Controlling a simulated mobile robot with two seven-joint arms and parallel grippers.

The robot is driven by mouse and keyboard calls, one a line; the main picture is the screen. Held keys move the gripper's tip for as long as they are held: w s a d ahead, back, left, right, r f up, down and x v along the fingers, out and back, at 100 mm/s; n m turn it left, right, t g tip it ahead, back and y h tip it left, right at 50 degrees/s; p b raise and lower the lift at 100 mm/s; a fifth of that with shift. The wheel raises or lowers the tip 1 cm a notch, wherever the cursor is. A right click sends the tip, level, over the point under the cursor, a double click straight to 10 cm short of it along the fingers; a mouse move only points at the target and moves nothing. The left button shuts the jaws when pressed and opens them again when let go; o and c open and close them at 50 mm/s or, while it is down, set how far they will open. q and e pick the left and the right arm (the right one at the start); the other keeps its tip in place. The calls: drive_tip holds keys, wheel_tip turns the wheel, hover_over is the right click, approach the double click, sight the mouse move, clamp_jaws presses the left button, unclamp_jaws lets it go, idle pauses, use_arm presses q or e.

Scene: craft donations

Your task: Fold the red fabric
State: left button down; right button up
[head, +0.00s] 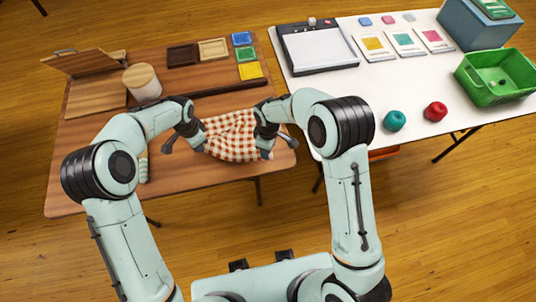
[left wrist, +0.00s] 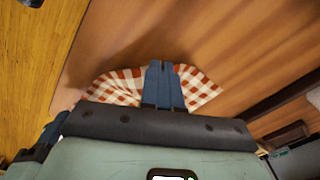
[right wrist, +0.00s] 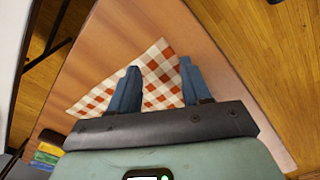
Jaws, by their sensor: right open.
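The red-and-white checked fabric (head: 232,132) lies near the front right of the wooden table, its surface rumpled. My left gripper (head: 203,143) is at its left side. In the left wrist view its fingers (left wrist: 163,82) are together, with fabric (left wrist: 118,86) spreading out on both sides of them, pinched between. My right gripper (head: 264,145) is over the fabric's right side. In the right wrist view its fingers (right wrist: 157,85) are apart, with a corner of the fabric (right wrist: 158,72) showing between and beyond them. The arms hide parts of the fabric in the head view.
The wooden table (head: 85,185) also holds a wooden canister (head: 142,82), a board stand (head: 85,62), small trays (head: 212,49) and coloured squares (head: 243,54). The white table (head: 350,88) to the right holds a paper trimmer (head: 318,48), yarn balls (head: 395,121) and a green basket (head: 497,78).

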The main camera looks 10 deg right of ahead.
drive_tip(key=shift+f, duration=1.55)
drive_tip(key=shift+f, duration=0.1)
clamp_jaws()
drive_tip(key=shift+r, duration=2.55)
